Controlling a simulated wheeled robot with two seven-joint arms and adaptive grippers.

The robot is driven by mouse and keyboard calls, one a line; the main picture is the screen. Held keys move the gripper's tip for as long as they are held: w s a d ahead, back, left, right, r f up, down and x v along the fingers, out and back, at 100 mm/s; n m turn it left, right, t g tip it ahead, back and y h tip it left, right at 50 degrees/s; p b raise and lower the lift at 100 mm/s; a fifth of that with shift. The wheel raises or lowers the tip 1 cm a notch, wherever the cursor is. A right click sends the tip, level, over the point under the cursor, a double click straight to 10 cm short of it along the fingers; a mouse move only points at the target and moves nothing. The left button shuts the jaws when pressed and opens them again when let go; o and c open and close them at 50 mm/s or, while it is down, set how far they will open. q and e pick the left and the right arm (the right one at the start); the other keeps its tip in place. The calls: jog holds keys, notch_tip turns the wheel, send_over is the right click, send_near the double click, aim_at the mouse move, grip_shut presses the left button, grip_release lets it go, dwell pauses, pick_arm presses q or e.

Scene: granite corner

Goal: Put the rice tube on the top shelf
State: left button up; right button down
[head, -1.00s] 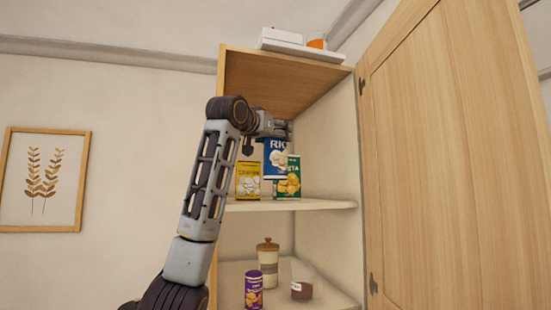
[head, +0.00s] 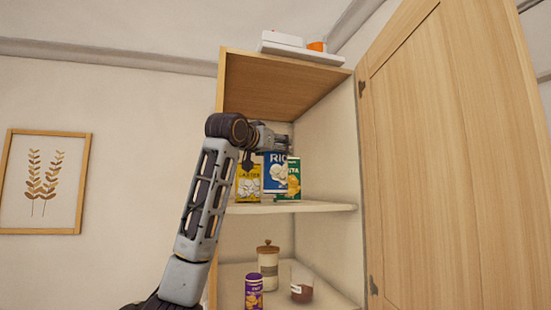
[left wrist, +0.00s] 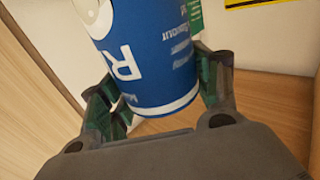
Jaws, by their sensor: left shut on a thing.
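The rice tube (head: 276,177) is blue with a white picture and white lettering. My left gripper (head: 278,143) is shut on its top end, inside the cabinet at the top shelf (head: 320,207). In the left wrist view the blue tube (left wrist: 160,62) sits between the two fingers of my left gripper (left wrist: 163,105). The tube is upright between a yellow box (head: 248,186) and a green box (head: 293,180). Its bottom appears close to the shelf board; I cannot tell if it touches. My right gripper is not in view.
The lower shelf holds a lidded jar (head: 268,265), a purple tube (head: 254,291) and a glass container (head: 301,284). The cabinet door (head: 450,170) stands open at right. A white box (head: 300,48) lies on the cabinet top. The top shelf's right end is clear.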

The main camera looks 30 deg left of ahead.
aim_at(271, 156)
pick_arm(q)
jog(key=shift+f, duration=1.6)
jog(key=o, duration=1.7)
jog(key=shift+o, duration=0.2)
